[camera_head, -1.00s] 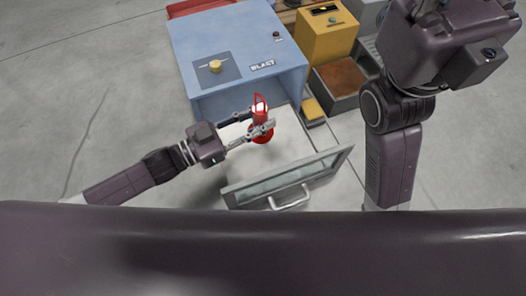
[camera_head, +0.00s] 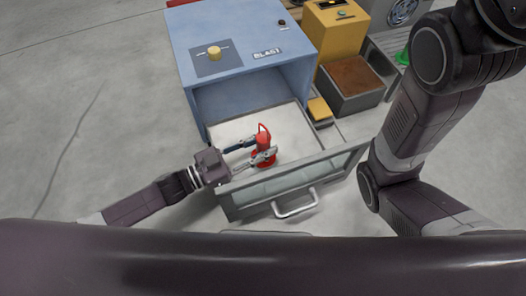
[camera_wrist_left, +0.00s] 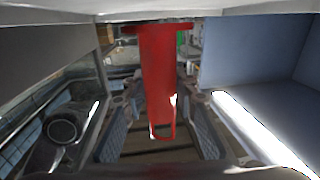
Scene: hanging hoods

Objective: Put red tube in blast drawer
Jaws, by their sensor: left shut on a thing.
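The red tube (camera_head: 264,144) stands roughly upright in the jaws of my left gripper (camera_head: 252,152), with a narrow loop at its top and a wide base below. It also shows in the left wrist view (camera_wrist_left: 158,80), between the two fingers. My left gripper is shut on it. The open blast drawer (camera_head: 225,130) juts from the blue BLAST box (camera_head: 245,95), and gripper and tube are over its pale floor, behind its glass front. I cannot tell whether the base touches the floor. My right gripper is out of view.
The drawer's front has a grey handle (camera_head: 295,205). A yellow box (camera_head: 335,35) and a grey bin of brown material (camera_head: 350,78) stand right of the blue box. My right arm fills the right side. The floor at left is clear.

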